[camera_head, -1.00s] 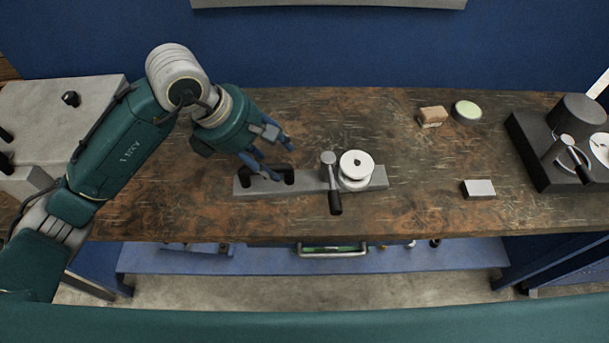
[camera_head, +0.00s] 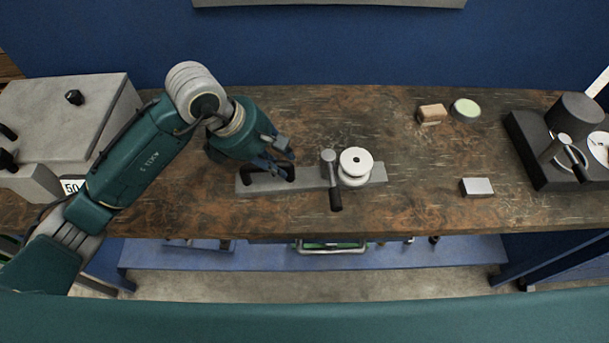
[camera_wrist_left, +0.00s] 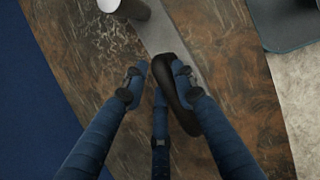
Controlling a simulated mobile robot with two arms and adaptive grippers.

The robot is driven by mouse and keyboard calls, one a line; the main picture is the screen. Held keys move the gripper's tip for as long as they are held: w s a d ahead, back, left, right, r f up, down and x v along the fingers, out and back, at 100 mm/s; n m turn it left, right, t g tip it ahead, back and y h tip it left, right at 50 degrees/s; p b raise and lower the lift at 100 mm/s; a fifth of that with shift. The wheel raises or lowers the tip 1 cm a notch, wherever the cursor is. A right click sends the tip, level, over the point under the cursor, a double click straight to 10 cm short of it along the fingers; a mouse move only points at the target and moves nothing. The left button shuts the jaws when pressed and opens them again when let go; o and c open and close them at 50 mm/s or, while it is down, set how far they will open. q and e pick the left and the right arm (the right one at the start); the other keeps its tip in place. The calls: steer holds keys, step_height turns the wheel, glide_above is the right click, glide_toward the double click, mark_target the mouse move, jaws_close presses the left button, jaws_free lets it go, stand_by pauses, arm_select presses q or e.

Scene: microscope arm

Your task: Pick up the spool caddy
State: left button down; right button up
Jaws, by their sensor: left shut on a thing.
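The spool caddy is a long grey bar (camera_head: 310,182) with a white spool (camera_head: 355,166), a hammer-like tool with a black grip (camera_head: 335,198) and a black loop handle at its left end. It rests on the wooden bench. My left gripper (camera_head: 281,162) is at the left end of the caddy, with its fingers shut on the black handle (camera_wrist_left: 178,92) in the left wrist view. The gripper partly hides the handle in the head view. The grey bar also shows in the wrist view (camera_wrist_left: 162,35). My right gripper is not in view.
A brown block (camera_head: 432,114), a green-topped round tin (camera_head: 466,110) and a small grey box (camera_head: 477,187) are on the right of the bench (camera_head: 400,215). A dark machine (camera_head: 560,150) stands at the far right, a grey machine (camera_head: 60,110) at the left.

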arm_select(q)
steer(key=shift+w+d+r, duration=0.1)
steer(key=shift+w+r, duration=0.05)
steer(key=shift+r, duration=0.05)
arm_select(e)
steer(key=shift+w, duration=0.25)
arm_select(q)
steer(key=shift+r, duration=0.55)
step_height(320, 180, up, 19)
steer(key=b, duration=0.3)
steer(key=shift+f, duration=0.15)
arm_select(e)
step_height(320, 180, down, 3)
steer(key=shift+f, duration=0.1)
